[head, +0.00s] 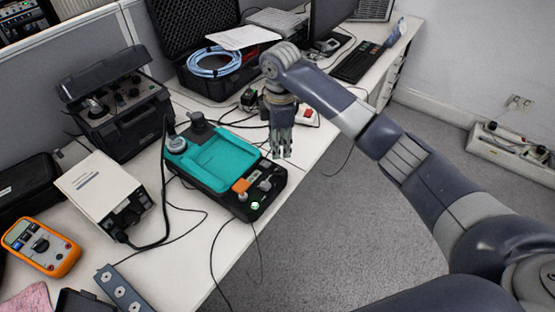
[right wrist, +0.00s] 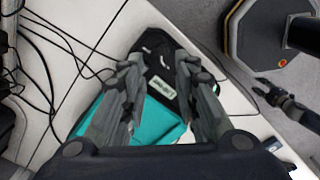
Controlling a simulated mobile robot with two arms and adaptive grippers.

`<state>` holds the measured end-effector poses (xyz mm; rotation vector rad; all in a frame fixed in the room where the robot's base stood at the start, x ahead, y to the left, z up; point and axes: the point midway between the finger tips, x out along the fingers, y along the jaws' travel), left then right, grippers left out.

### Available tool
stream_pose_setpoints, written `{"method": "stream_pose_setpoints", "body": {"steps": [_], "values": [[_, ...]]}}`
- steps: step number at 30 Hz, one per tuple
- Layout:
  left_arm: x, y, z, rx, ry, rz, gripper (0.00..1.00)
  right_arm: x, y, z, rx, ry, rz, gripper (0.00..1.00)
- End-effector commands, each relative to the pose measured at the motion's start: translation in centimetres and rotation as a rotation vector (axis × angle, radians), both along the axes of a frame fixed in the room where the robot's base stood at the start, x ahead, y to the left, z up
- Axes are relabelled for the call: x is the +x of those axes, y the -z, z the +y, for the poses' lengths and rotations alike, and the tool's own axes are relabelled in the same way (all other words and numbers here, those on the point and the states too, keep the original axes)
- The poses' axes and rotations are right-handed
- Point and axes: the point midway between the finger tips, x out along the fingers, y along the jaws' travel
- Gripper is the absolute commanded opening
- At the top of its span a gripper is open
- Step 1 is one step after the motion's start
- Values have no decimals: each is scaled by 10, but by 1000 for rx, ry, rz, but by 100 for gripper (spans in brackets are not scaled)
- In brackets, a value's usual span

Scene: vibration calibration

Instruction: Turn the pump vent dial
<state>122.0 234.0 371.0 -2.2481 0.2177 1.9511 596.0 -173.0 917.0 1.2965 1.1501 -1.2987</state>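The pump unit (head: 222,160) is a black case with a teal top, lying on the white desk. Its near end carries an orange part, a small grey knob (head: 265,185) and a lit green button (head: 254,205). A large black knob (head: 198,122) and a silver round fitting (head: 176,144) sit at its far end. I cannot tell which is the vent dial. My right gripper (head: 281,152) points down above the unit's right side, apart from it. In the right wrist view its fingers (right wrist: 157,72) are spread and empty. A gripper (right wrist: 272,95), probably my left, shows small at the right there.
A white box (head: 100,185) and an orange multimeter (head: 41,248) stand left of the unit. A black instrument case (head: 122,112) is behind. Loose cables (head: 165,215) run around the unit. A case with a blue hose (head: 213,62) is at the back.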

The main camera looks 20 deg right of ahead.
Motion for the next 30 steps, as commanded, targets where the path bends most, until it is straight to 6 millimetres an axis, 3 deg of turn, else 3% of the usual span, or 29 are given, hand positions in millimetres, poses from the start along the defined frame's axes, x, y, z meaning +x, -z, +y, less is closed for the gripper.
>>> {"method": "stream_pose_setpoints", "body": {"steps": [3, 8, 11, 19, 26, 27, 30], "values": [[-37, 0, 2, 5, 1, 56, 40, -2, 23, -1, -1, 3, 6, 28], [-65, -1, 3, 8, 3, 97, 40, -1, 54, -1, -2, 3, 3, 28], [-62, -2, 3, 8, 3, 90, 40, -1, 70, 0, -1, 2, 3, 28], [-17, -6, -1, 0, 3, 24, 40, 0, 91, 0, 0, 2, -1, 28], [-23, -5, 1, 3, 2, 34, 40, 0, 92, 0, 0, 2, -1, 28], [-26, -5, 1, 3, 2, 39, 40, 0, 92, 0, 0, 2, -1, 26], [-36, -4, 1, 4, 1, 52, 40, 0, 92, 0, 0, 2, -1, 3]]}}
